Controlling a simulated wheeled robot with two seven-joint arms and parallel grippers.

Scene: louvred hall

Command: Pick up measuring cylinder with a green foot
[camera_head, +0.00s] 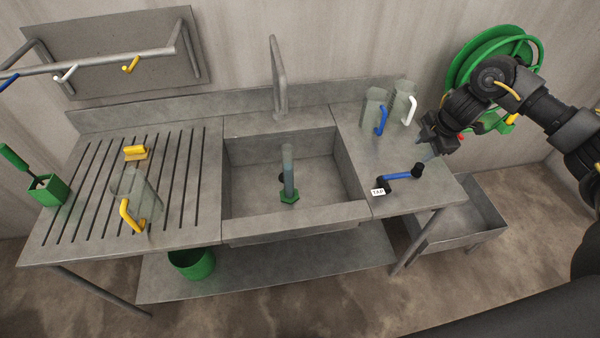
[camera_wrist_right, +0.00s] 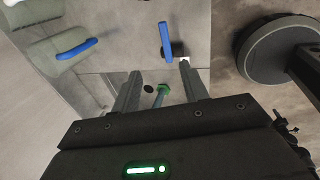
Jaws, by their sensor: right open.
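The measuring cylinder (camera_head: 288,170) is a clear, slim tube with a green hexagonal foot. It stands upright in the sink basin. In the right wrist view its green foot (camera_wrist_right: 163,90) shows small, in line with the gap between my fingers but well beyond them. My right gripper (camera_head: 428,152) is open and empty, above the right worktop, up and to the right of the cylinder and apart from it. Its two fingers show spread in the right wrist view (camera_wrist_right: 160,88). My left gripper is in neither view.
A blue-handled tool (camera_head: 398,177) with a tag lies on the right worktop. Two clear jugs, blue-handled (camera_head: 373,108) and white-handled (camera_head: 402,100), stand behind. The sink's front rim (camera_head: 295,222) and the tap (camera_head: 278,75) flank the basin.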

